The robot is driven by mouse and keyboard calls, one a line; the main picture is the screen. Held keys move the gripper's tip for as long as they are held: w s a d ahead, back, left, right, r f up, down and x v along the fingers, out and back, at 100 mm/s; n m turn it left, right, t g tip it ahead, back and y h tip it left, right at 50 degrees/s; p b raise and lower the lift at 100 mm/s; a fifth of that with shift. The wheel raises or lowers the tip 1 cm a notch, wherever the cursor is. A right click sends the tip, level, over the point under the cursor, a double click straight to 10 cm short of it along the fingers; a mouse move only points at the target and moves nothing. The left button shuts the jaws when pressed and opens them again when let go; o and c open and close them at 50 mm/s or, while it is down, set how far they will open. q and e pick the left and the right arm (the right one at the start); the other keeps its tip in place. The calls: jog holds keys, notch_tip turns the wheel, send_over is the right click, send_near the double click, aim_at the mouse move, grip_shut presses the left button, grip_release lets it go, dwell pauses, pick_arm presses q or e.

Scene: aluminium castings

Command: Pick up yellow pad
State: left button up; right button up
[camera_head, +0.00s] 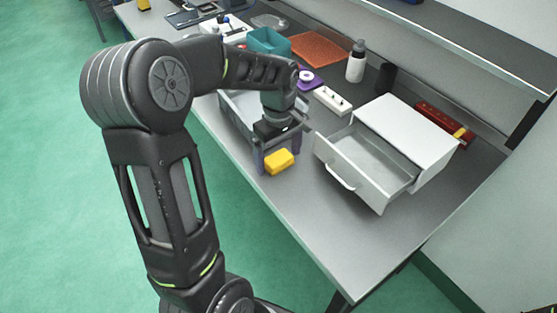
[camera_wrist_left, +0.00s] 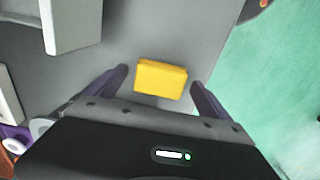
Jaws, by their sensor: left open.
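The yellow pad (camera_head: 279,161) lies on the grey table near its front left edge. In the left wrist view the yellow pad (camera_wrist_left: 161,79) appears between and slightly beyond the fingertips. My left gripper (camera_head: 280,160) is over the table at the pad, fingers pointing down. In the left wrist view the left gripper (camera_wrist_left: 160,76) is open, with one dark purple finger on each side of the pad and visible gaps between. Whether the fingers touch the table cannot be told. My right gripper is not in view.
A white drawer unit (camera_head: 409,125) with its drawer (camera_head: 377,184) pulled open stands right of the pad. A grey tray (camera_head: 232,112) sits behind the gripper. A white power strip (camera_head: 332,100) and a bottle (camera_head: 356,63) stand farther back. The table's front right is clear.

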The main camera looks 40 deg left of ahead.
pick_arm(q)
jog(key=shift+c, duration=0.4)
jog(key=c, duration=1.3)
